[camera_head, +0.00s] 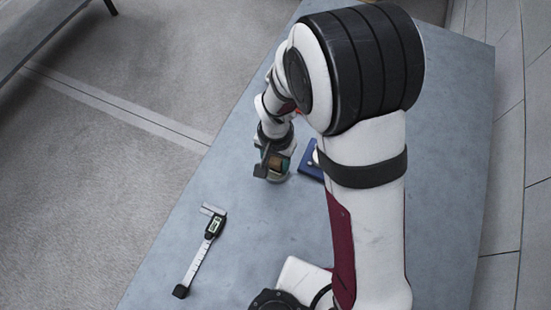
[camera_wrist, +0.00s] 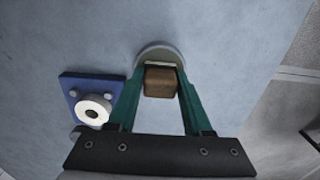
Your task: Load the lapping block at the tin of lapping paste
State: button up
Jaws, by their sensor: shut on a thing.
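My gripper (camera_wrist: 160,74) has its two green fingers shut on the lapping block, a brown block (camera_wrist: 160,83) with a pale strip at its far end. The tin of lapping paste, a round grey-rimmed tin (camera_wrist: 150,49), lies right at the fingertips in the wrist view, partly hidden by the block. In the head view the gripper (camera_head: 274,164) and the brown block (camera_head: 276,160) are over the tin (camera_head: 277,179). I cannot tell whether the block touches the paste.
A blue plate (camera_wrist: 76,83) with a white ring-shaped part and small pegs lies left of the tin in the wrist view. In the head view it is partly hidden behind my arm. A digital caliper (camera_head: 207,243) lies at the front left of the grey-blue table (camera_head: 255,232). The table between is clear.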

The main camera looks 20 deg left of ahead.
aim_at(276, 160)
dwell(0.3)
jog(key=shift+r, duration=3.5)
